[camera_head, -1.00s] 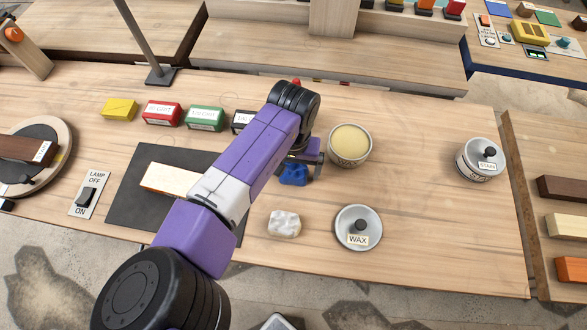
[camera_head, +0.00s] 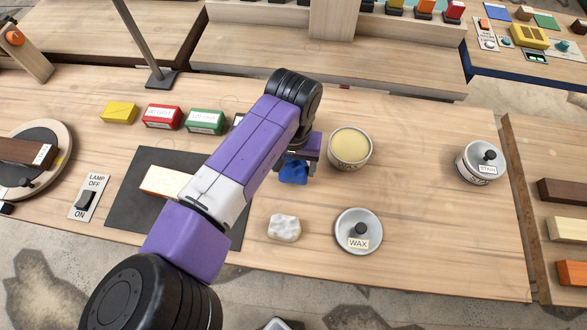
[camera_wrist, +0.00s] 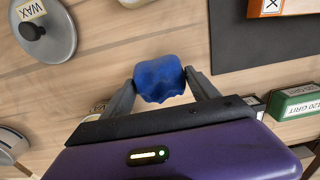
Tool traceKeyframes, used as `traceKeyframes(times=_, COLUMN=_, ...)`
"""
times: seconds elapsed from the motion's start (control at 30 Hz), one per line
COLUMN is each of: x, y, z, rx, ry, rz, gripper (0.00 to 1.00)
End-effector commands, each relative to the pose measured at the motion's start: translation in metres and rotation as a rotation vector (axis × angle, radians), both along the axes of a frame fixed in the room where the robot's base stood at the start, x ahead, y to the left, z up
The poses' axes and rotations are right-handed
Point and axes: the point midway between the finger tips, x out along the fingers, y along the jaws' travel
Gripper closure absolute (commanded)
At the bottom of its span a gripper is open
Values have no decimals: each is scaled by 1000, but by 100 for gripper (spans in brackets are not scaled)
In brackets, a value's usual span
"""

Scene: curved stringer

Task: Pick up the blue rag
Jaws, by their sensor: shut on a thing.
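The blue rag (camera_wrist: 160,80) is a crumpled ball held between the two fingertips of my gripper (camera_wrist: 163,86) in the wrist view. My gripper is shut on it, with one finger on each side. In the head view the rag (camera_head: 293,171) shows under the end of my arm, left of the open wax tin. My arm hides part of it there. I cannot tell for sure how far it is above the table.
An open wax tin (camera_head: 350,147) stands just right of my gripper, with its WAX lid (camera_head: 358,231) in front. A white rag (camera_head: 284,227) lies nearby. Sanding blocks (camera_head: 205,120) line the back left. A dark mat (camera_head: 127,205) holds a wood piece (camera_head: 165,181). The table's right is mostly clear.

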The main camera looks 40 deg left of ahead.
Motion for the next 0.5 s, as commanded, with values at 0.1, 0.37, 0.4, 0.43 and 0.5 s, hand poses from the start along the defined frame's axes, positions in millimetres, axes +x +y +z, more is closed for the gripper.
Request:
traceKeyframes(times=0.1, x=1, y=1, z=29, rx=3, ry=-4, rz=-2, gripper=70)
traceKeyframes(times=0.37, x=1, y=0, z=101, rx=3, ry=-4, rz=-2, gripper=70)
traceKeyframes(times=0.4, x=1, y=0, z=111, rx=3, ry=-4, rz=-2, gripper=70)
traceKeyframes(times=0.43, x=1, y=0, z=117, rx=2, ry=-3, rz=-2, gripper=70)
traceKeyframes(times=0.5, x=1, y=0, z=131, rx=1, ry=-3, rz=-1, gripper=70)
